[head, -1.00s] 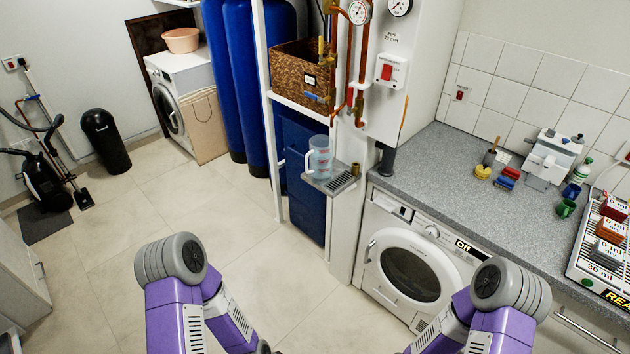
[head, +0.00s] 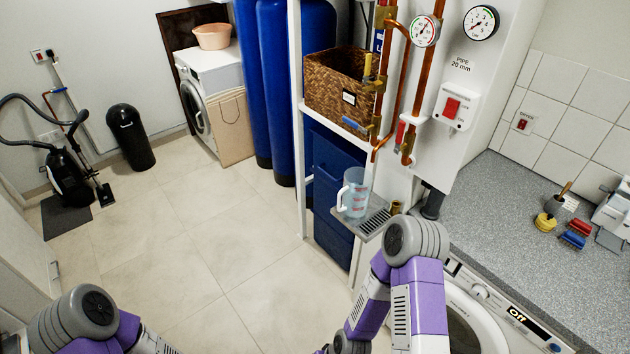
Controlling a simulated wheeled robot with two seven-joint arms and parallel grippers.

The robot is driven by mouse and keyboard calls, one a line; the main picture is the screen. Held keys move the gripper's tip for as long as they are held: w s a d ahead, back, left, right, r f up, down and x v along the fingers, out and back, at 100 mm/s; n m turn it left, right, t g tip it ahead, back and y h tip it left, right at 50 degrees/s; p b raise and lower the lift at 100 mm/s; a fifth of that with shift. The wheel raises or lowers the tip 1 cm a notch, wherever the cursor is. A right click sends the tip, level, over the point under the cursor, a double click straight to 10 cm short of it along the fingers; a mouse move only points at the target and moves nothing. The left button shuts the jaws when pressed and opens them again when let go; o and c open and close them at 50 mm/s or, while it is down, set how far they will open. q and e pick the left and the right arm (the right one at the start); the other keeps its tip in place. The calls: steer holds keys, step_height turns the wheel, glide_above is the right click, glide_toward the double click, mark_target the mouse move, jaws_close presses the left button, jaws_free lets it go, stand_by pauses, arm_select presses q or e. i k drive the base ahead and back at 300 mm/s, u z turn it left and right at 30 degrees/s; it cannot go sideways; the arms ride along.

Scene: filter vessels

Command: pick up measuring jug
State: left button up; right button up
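The measuring jug (head: 355,193) is clear, with red markings and a white handle on its left side. It stands upright on a small grated drip shelf (head: 373,224) below the copper pipes. My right arm rises in front of the washing machine, its purple and grey links just below and right of the shelf. My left arm shows at the bottom left, away from the jug. Both grippers are out of view, so I cannot see their fingers. No gripper is seen touching the jug.
A wall panel with gauges (head: 481,22) and a red switch (head: 452,108) stands right of the jug. A wicker basket (head: 340,88) sits on a shelf above it. The grey worktop (head: 500,215) and washing machine (head: 490,320) lie to the right.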

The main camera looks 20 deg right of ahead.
mark_target(356, 191)
steer(key=z, duration=0.3)
steer(key=i, duration=1)
steer(key=z, duration=0.75)
